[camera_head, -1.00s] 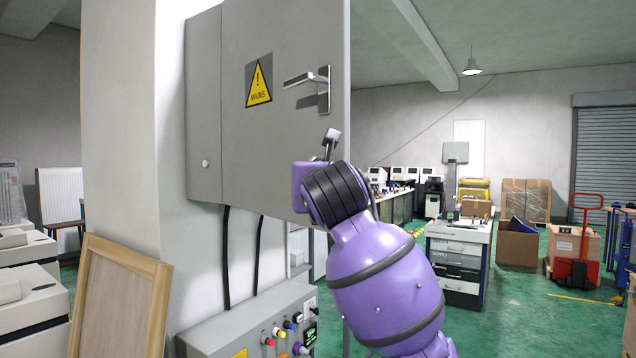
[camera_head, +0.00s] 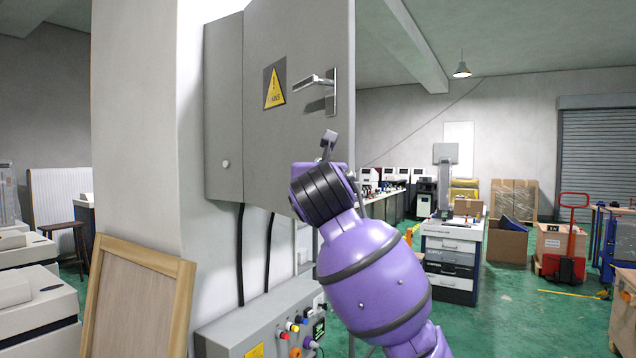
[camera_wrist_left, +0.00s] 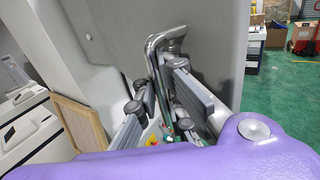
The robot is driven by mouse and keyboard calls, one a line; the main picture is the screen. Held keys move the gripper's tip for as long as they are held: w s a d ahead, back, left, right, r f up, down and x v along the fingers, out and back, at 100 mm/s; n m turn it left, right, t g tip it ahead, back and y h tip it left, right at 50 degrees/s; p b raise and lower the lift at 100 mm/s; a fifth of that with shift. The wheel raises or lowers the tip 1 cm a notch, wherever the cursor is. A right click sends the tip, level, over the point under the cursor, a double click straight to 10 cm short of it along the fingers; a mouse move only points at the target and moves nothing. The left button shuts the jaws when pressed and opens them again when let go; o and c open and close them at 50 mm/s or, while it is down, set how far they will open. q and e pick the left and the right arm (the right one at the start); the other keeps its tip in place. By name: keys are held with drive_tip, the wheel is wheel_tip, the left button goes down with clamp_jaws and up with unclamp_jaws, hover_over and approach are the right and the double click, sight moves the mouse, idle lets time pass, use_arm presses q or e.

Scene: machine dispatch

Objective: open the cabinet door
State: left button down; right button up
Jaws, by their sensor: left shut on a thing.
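The grey cabinet door (camera_head: 300,130) has a yellow warning triangle and a silver lever handle (camera_head: 318,82) near its right edge. My left gripper (camera_head: 328,143) is in front of the door's lower right part, largely hidden by its purple wrist. In the left wrist view the chrome handle (camera_wrist_left: 155,65) passes between the fingers of the left gripper (camera_wrist_left: 168,98), which is shut on it. The exact contact is hard to see in the head view, where the lever shows above the hand. My right gripper is not in view.
A control box (camera_head: 262,333) with coloured buttons is below the cabinet. A wood-framed panel (camera_head: 185,300) leans at the left. A drawer cart (camera_head: 450,262), a cardboard box (camera_head: 507,245) and a red pallet truck (camera_head: 566,268) stand at the right. Green floor between is clear.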

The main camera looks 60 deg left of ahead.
use_arm(q)
drive_tip(key=shift+s+r, duration=0.1)
drive_tip(key=shift+r, duration=0.25)
drive_tip(key=c, duration=1.8)
unclamp_jaws()
drive_tip(key=shift+c, duration=0.2)
drive_tip(key=shift+f, duration=0.1)
drive_tip(key=shift+d, duration=0.1)
drive_tip(key=v, duration=0.7)
drive_tip(key=shift+s+f, duration=0.15)
